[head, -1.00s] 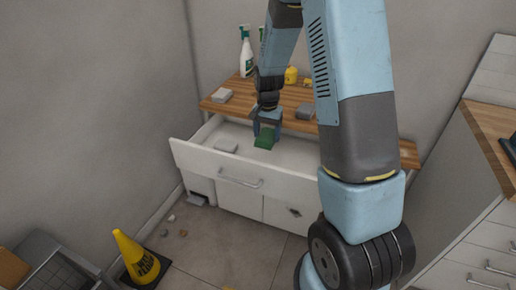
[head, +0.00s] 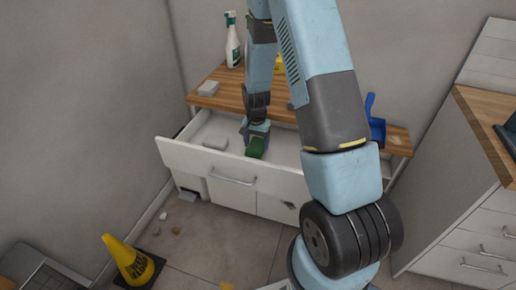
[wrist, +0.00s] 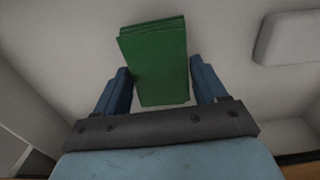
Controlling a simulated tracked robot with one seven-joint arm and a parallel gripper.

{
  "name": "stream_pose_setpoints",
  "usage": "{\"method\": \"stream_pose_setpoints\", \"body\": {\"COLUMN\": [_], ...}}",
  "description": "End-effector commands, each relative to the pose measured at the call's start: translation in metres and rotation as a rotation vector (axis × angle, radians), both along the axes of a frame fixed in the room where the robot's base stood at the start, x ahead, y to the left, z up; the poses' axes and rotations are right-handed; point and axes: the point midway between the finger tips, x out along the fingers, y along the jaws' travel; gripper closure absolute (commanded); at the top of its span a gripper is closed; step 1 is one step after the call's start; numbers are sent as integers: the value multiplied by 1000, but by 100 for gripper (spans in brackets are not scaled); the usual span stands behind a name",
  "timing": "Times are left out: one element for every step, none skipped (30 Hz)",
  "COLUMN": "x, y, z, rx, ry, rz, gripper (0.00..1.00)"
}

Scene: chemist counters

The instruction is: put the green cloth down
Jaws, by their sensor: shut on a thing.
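The green cloth (head: 256,147) is a small folded block at the open drawer (head: 188,155). In the wrist view the cloth (wrist: 157,62) sits between the two blue fingers of my gripper (wrist: 162,88). My gripper (head: 256,133) is shut on the cloth and holds it over or inside the drawer. I cannot tell whether the cloth touches the drawer floor. A pale grey block (head: 215,142) lies in the drawer to the left of the cloth; it also shows in the wrist view (wrist: 288,38).
The wooden counter top (head: 222,75) behind the drawer bears a spray bottle (head: 232,45) and a grey block (head: 208,88). A blue dustpan-like thing (head: 374,120) stands at the right. A yellow cone (head: 126,258) and small debris lie on the floor.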

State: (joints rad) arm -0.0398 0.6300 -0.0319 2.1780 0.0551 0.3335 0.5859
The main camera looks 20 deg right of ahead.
Motion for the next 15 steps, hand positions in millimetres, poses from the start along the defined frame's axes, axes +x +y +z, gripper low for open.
{"method": "stream_pose_setpoints", "body": {"x": [-1, -1, -1, -1, -1, -1, 0, 0, 0, 0, 0, 0, 0, 0, 0], "y": [0, 0, 0, 0, 0, 0, -1, -1, 0, 0, 0, 0, -1, -1, -1], "z": [-7, -11, -17, -21, -24, -27, -29, -30, -31, -30, -30, -30, -30, -30, -30], "rx": [0, 0, 0, 0, 0, 0, 0, 0, 0, 0, 0, 0, 0, 0, 0], "ry": [4, 4, 4, 4, 4, 3, 2, 1, 0, 0, 0, 0, 0, 0, 0], "rz": [0, -1, -1, -1, -1, -1, -1, -1, -1, -1, -1, -1, -1, -1, -1], "gripper": [53, 53, 53, 53, 53, 53, 53, 53, 53, 53, 53, 53, 53, 53, 53]}}
